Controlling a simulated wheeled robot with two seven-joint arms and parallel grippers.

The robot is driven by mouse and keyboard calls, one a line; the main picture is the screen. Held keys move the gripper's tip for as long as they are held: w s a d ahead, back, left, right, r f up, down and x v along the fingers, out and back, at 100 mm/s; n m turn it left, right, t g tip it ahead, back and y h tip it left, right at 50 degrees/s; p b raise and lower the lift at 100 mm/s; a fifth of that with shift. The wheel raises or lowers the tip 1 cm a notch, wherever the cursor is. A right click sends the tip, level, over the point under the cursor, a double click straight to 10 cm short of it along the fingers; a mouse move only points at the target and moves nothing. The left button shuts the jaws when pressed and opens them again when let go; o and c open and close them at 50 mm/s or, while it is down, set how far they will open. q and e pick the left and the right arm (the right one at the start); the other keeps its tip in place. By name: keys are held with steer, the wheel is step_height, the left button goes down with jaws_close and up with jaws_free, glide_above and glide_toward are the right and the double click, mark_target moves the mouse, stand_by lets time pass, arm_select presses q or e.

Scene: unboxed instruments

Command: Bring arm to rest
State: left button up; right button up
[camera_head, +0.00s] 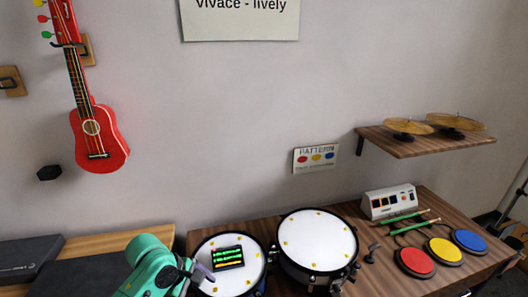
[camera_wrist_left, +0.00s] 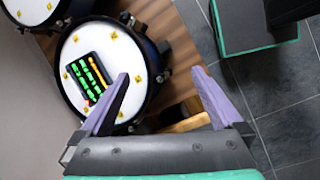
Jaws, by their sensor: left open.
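My left arm comes in at the bottom of the head view, and its gripper (camera_head: 200,272) is at the left edge of the left drum (camera_head: 217,281). In the left wrist view the two purple fingers of my left gripper (camera_wrist_left: 160,92) stand wide apart with nothing between them. The left drum also shows there (camera_wrist_left: 136,52), with a small dark device with green and orange bars (camera_wrist_left: 94,78) lying on its white head. That device shows in the head view too (camera_head: 228,257). My right gripper is not in view.
A second drum (camera_head: 318,243) stands right of the first on the wooden table (camera_head: 377,283). Red (camera_head: 415,262), yellow and blue pads, green sticks and a white box (camera_head: 389,201) lie further right. A shelf with cymbals (camera_head: 409,144) and a red ukulele (camera_head: 98,139) are on the wall.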

arm_select(q)
steer(key=s+a+f+m+t+y, duration=0.15)
steer(key=s+a+m, duration=0.25)
steer(key=s+m, duration=0.4)
steer(key=s+a+f+m+y, duration=0.3)
steer(key=s+m, duration=0.4)
steer(key=m, duration=0.3)
step_height(320, 180, down, 25)
steer(key=s+b, duration=0.2)
steer(key=b, duration=0.1)
steer(key=s+a+f+g+b, duration=0.2)
steer(key=s+a+f, duration=0.1)
steer(key=s+f, duration=1.3)
steer(key=shift+s+a+f+b, duration=0.15)
steer(key=shift+s+f+b, duration=0.2)
steer(key=shift+f, duration=0.3)
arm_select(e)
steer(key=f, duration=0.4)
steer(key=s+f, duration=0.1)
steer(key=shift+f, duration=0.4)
